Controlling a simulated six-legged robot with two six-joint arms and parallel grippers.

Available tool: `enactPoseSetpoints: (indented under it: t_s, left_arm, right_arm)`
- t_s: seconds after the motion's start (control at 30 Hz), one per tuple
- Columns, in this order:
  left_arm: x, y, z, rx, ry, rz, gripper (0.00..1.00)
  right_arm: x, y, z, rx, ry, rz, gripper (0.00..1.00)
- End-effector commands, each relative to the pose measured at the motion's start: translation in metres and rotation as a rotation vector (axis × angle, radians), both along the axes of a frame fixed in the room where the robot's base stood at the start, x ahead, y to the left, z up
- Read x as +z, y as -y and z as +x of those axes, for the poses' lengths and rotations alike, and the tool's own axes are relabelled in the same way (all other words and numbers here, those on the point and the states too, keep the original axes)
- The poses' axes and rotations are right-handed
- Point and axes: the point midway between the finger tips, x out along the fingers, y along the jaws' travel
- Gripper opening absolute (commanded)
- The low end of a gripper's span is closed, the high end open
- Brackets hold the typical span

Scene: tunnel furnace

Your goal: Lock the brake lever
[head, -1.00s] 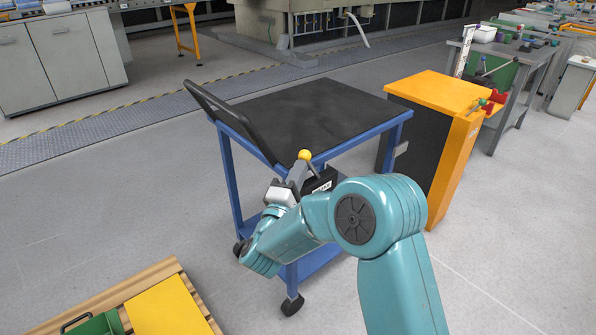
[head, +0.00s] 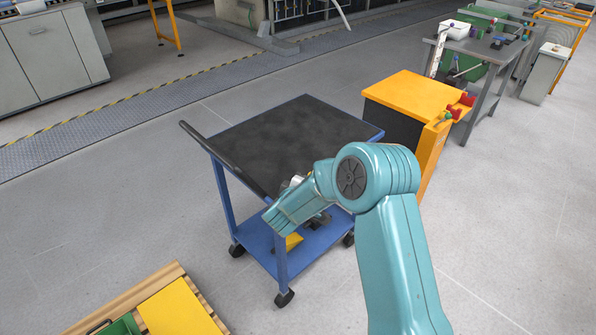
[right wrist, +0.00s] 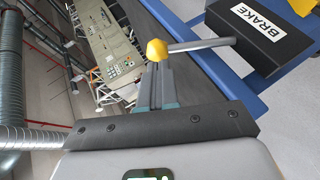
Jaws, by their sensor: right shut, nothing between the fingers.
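In the right wrist view, the brake lever is a thin grey rod (right wrist: 200,46) with a yellow ball knob (right wrist: 156,50). It runs out from a black box (right wrist: 270,35) labelled BRAKE on the blue cart frame. My right gripper (right wrist: 155,72) is shut and empty, its fingertips right at the knob; I cannot tell whether they touch it. In the head view, my right arm covers most of the brake box and lever at the near side of the blue cart (head: 222,195). My left gripper is not in view.
The cart's black top (head: 290,135) is bare. An orange cabinet (head: 410,95) stands close behind its right side. A wooden pallet (head: 165,280) with a yellow panel lies at the lower left. The floor left of the cart is clear.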

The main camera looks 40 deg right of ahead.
Motion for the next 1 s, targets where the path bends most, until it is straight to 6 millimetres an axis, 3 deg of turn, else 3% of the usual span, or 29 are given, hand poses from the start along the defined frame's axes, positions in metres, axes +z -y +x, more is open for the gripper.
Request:
enactPoseSetpoints:
  t_s: [0.03,0.3,1.0]
  left_arm:
    - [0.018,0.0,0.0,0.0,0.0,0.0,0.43]
    - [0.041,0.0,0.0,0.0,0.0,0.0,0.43]
    - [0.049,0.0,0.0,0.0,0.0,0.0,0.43]
  right_arm:
    - [0.009,0.005,0.0,-0.003,-0.003,0.034,0.0]
    - [0.001,0.022,0.001,-0.001,-0.013,0.144,0.0]
    - [-0.003,0.033,0.002,-0.003,-0.01,0.137,0.0]
